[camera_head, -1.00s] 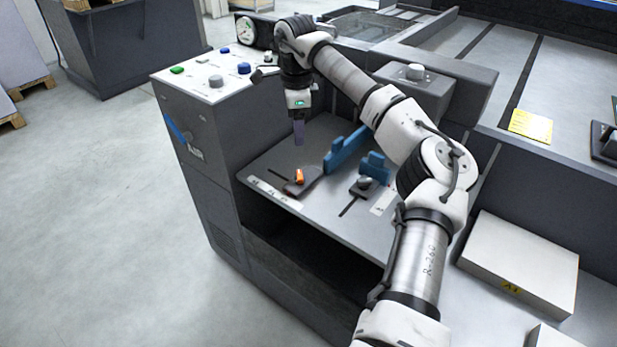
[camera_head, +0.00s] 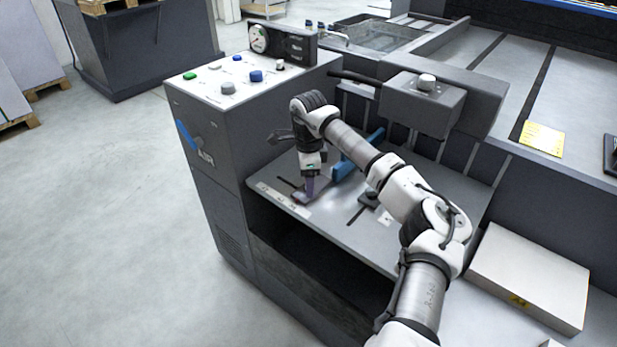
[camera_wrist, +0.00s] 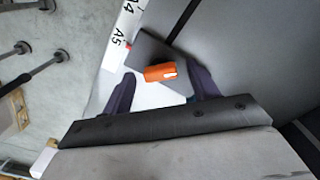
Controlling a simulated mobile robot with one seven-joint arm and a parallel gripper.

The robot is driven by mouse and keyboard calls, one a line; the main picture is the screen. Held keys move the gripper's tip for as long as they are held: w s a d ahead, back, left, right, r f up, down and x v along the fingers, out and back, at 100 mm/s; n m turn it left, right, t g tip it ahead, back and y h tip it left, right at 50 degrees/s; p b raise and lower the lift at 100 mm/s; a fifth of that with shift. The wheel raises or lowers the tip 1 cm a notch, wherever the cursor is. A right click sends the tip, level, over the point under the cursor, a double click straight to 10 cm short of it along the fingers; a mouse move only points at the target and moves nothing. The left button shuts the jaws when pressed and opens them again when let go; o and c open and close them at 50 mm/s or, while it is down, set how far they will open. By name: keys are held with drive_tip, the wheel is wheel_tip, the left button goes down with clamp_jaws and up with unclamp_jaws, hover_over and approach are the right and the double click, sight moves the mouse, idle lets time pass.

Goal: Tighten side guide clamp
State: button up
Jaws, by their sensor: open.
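The side guide clamp has an orange knob or lever (camera_wrist: 160,72) on a dark grey plate (camera_wrist: 150,50), seen in the wrist view. My gripper (camera_wrist: 163,88) is open, with one dark finger on each side of the orange part and a gap visible to both. In the head view, my gripper (camera_head: 309,190) points down at the clamp, low over the feed table, and mostly hides the orange part. A blue side guide (camera_head: 345,167) stands just right of my gripper. I cannot tell whether the fingers touch the plate.
The grey feed table (camera_head: 320,222) has a size scale along its front edge. A second dark clamp (camera_head: 369,198) sits right of my gripper, partly behind my arm. The control box (camera_head: 215,100) rises at left. A paper stack (camera_head: 530,272) lies at right.

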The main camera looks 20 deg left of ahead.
drive_tip(key=c, duration=1)
drive_tip(key=shift+m, duration=0.3)
drive_tip(key=m, duration=0.3)
drive_tip(key=shift+m, duration=0.4)
drive_tip(key=m, duration=0.4)
drive_tip(key=shift+m+p, duration=0.3)
drive_tip(key=shift+p, duration=0.1)
drive_tip(key=m, duration=0.4)
drive_tip(key=shift+m, duration=2.5)
